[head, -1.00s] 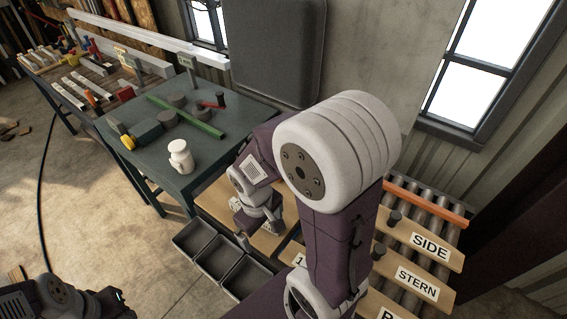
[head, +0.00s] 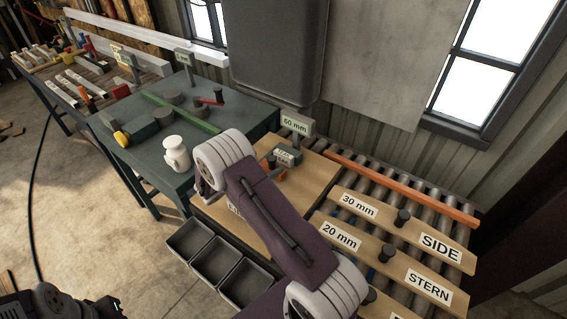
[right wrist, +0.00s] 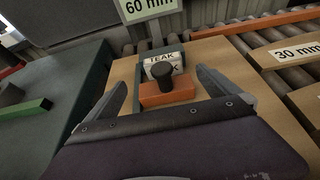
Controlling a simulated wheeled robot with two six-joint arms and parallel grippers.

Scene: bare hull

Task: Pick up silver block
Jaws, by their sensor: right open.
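A grey, silver-looking block (right wrist: 163,66) with white labels, one reading TEAK, stands at the far side of a wooden board in the right wrist view. It also shows in the head view (head: 288,155). An orange block (right wrist: 168,92) with a black knob stands directly in front of it. My right gripper (right wrist: 162,80) is open and empty, its fingers spread to either side of the orange block in the picture. I cannot tell their height above the board. In the head view my right arm hides most of the gripper. Only part of my left arm shows, at the lower left.
A 60 mm sign (head: 294,126) rises behind the grey block. Boards marked SIDE (head: 455,258) and STERN lie on rollers to the right. A green table (head: 150,172) with a white jar (head: 177,154) is at left. Dark bins (head: 213,262) stand in front.

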